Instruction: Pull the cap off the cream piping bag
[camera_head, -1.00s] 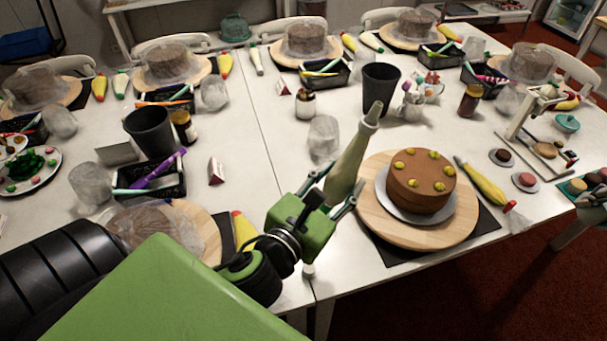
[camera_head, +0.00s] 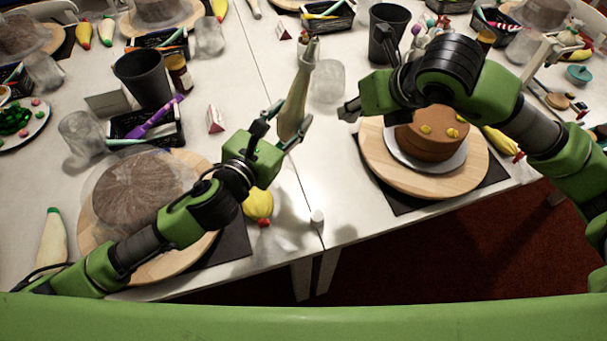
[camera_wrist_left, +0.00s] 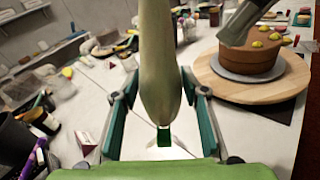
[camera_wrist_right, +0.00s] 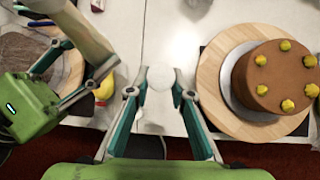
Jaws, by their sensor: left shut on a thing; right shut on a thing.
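The pale green cream piping bag (camera_head: 295,103) stands nearly upright, its narrow grey tip at the top. My left gripper (camera_head: 284,132) is shut on its lower part. In the left wrist view the bag (camera_wrist_left: 160,70) is between the fingers, its green tail end (camera_wrist_left: 164,135) below. My right gripper (camera_head: 346,110) is beside the bag, apart from it, left of the chocolate cake (camera_head: 428,140). In the right wrist view its fingertips (camera_wrist_right: 158,88) are shut on a small pale round thing (camera_wrist_right: 160,78). This looks like the cap, but its shape is unclear.
The cake stands on a wooden turntable (camera_head: 375,165). A film-wrapped cake (camera_head: 140,185) is under my left arm. A wrapped cup (camera_head: 328,82) and black cup (camera_head: 385,25) stand behind. A small white cylinder (camera_head: 317,218) is by the front edge. The table between the turntables is mostly clear.

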